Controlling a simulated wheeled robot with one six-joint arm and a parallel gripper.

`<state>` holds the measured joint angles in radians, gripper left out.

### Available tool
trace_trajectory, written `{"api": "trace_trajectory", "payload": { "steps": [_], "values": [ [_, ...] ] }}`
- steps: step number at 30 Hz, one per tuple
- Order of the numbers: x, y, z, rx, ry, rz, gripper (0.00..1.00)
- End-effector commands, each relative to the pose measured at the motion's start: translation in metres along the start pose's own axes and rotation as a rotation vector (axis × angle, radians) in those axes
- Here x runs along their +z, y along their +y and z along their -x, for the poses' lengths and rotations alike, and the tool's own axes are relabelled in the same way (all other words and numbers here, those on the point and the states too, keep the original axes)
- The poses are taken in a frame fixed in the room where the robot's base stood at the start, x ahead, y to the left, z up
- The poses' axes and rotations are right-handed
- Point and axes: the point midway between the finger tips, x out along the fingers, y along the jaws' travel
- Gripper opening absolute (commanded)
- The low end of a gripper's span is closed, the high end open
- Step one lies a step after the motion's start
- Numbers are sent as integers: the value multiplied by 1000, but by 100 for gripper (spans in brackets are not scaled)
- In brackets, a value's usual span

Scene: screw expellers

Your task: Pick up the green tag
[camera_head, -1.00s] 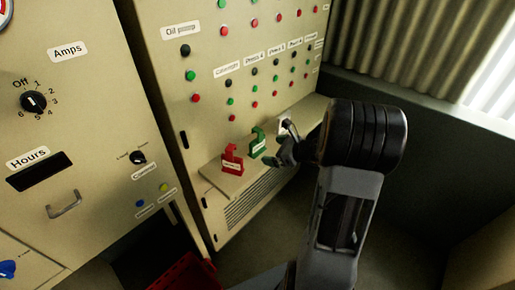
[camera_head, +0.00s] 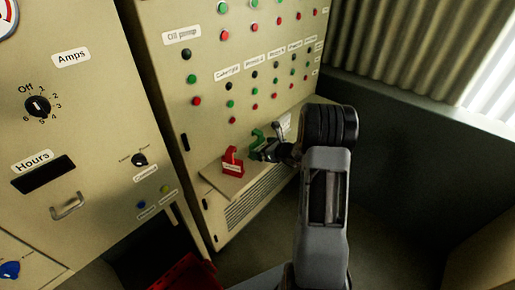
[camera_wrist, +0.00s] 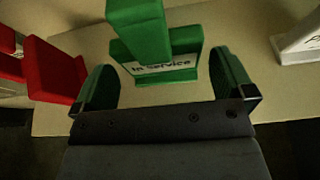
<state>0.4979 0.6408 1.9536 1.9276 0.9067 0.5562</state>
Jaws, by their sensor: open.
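The green tag (camera_head: 256,140) stands on the ledge of the beige cabinet, between a red tag and a white one. In the wrist view the green tag (camera_wrist: 158,60) carries a white label reading "In service". My gripper (camera_head: 268,150) is at the tag in the head view and partly covers it. In the wrist view my gripper (camera_wrist: 167,85) is open, with one finger on each side of the tag's lower part. Gaps show between the fingers and the tag.
The red tag (camera_head: 232,160) stands just left of the green one; it also shows in the wrist view (camera_wrist: 55,70). A white tag (camera_wrist: 298,40) is on the right. The ledge (camera_head: 225,181) has a bare front strip. The cabinet panel with buttons rises behind.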

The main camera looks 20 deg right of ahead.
Motion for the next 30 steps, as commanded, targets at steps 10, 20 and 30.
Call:
{"api": "trace_trajectory", "payload": {
  "steps": [10, 20, 30],
  "values": [
    [0, 1, -33, 1, 0, 0, 100],
    [0, 1, -33, 0, -1, 0, 89],
    [0, 1, -33, 1, -1, 1, 65]
  ]
}}
